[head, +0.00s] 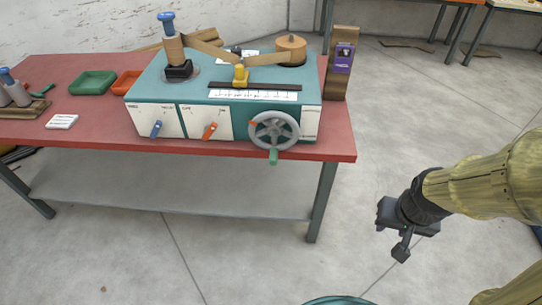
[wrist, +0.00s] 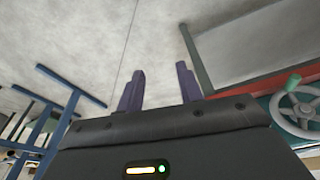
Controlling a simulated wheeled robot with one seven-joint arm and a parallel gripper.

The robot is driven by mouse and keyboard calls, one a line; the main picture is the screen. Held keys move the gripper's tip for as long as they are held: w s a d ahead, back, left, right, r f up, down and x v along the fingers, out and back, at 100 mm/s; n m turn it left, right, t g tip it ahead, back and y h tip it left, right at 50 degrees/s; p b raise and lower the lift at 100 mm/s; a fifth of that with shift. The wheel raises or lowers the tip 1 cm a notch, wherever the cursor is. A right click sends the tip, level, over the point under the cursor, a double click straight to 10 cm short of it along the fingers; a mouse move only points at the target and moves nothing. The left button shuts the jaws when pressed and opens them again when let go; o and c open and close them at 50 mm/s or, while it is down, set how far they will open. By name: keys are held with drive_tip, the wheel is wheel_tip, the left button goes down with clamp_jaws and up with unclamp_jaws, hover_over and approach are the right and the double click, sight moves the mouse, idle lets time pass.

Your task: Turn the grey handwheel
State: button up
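The grey handwheel (head: 273,131) is on the front right of the teal and white winder (head: 215,85), which stands on a red-topped table. The wheel has a small red mark on its rim and a green handle (head: 273,157) pointing down. In the wrist view, the handwheel (wrist: 302,112) shows at the right edge, partly cut off, with its green handle (wrist: 293,82). My gripper (head: 393,240) is well to the right of the table and apart from the wheel. In the wrist view its two purple fingers (wrist: 159,88) are spread, with nothing between them.
The red table (head: 335,146) ends at a front right corner between the wheel and my arm. A blue lever (head: 156,128) and an orange lever (head: 209,130) sit left of the wheel. A wooden post with a purple box (head: 344,58) stands behind right. The floor around my gripper is clear.

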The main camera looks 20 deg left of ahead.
drive_tip(key=shift+o, duration=0.8)
drive_tip(key=m+t+y+p, duration=0.4)
drive_tip(key=m+t, duration=0.4)
drive_tip(key=t, duration=0.7)
approach(274, 163)
drive_tip(key=v, duration=0.5)
drive_tip(key=shift+s+d, duration=0.1)
drive_tip(key=shift+s, duration=0.05)
drive_tip(key=p+x, duration=0.2)
drive_tip(key=x, duration=1.5)
drive_tip(key=shift+w, duration=0.25)
